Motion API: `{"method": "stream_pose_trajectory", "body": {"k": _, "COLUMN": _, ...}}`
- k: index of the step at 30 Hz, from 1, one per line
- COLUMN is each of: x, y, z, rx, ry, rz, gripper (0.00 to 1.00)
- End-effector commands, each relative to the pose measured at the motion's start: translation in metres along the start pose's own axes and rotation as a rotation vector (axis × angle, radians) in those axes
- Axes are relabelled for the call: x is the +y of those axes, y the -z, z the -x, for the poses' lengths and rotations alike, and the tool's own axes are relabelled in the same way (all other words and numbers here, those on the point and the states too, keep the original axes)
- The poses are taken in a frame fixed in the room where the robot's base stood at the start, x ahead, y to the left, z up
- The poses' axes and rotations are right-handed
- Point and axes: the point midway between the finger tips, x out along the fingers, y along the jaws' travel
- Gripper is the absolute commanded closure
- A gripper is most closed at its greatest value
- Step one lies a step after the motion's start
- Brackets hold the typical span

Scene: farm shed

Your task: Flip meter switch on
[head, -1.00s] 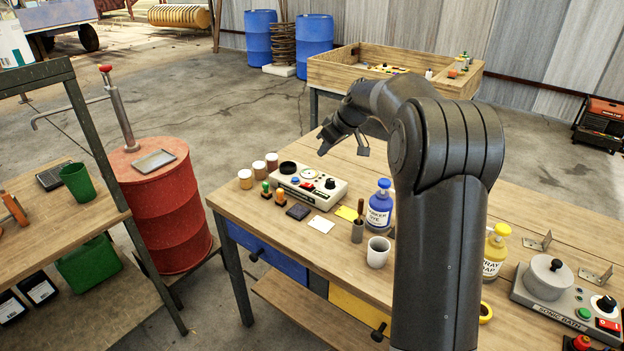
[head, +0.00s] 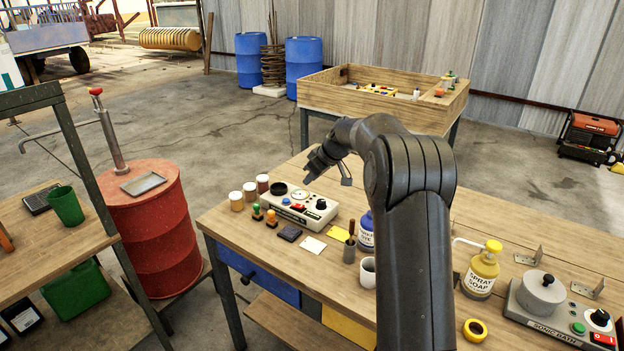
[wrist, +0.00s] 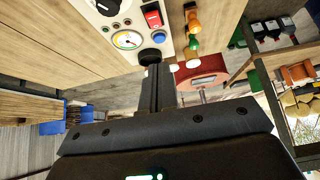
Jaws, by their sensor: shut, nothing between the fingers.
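The meter (head: 318,213) is a pale box on the wooden workbench, with a red switch, a blue button and a large black knob. In the wrist view, its white dial (wrist: 127,40) and red rocker switch (wrist: 152,17) show near the top. I cannot tell the switch's position. My gripper (head: 309,179) is just above the back of the meter, pointing down. In the wrist view its shut, empty fingers (wrist: 157,72) are near the meter's edge, close to a black round part (wrist: 150,56). I cannot tell whether they touch it.
Several small jars (head: 249,190) stand left of the meter. A blue bottle (head: 366,232) and a cup (head: 368,272) stand to the right, near my arm.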

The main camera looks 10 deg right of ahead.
Motion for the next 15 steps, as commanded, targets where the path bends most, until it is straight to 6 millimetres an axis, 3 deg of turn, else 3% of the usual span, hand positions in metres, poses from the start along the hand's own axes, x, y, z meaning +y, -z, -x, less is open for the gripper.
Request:
{"method": "stream_pose_trajectory", "body": {"k": 9, "x": -0.001, "y": 0.0, "z": -0.069, "rx": -0.001, "ry": 0.002, "rz": 0.001, "gripper": 1.0}}
{"method": "stream_pose_trajectory", "body": {"k": 15, "x": 0.0, "y": -0.021, "z": -0.086, "rx": 0.0, "ry": 0.001, "rz": -0.002, "gripper": 1.0}}
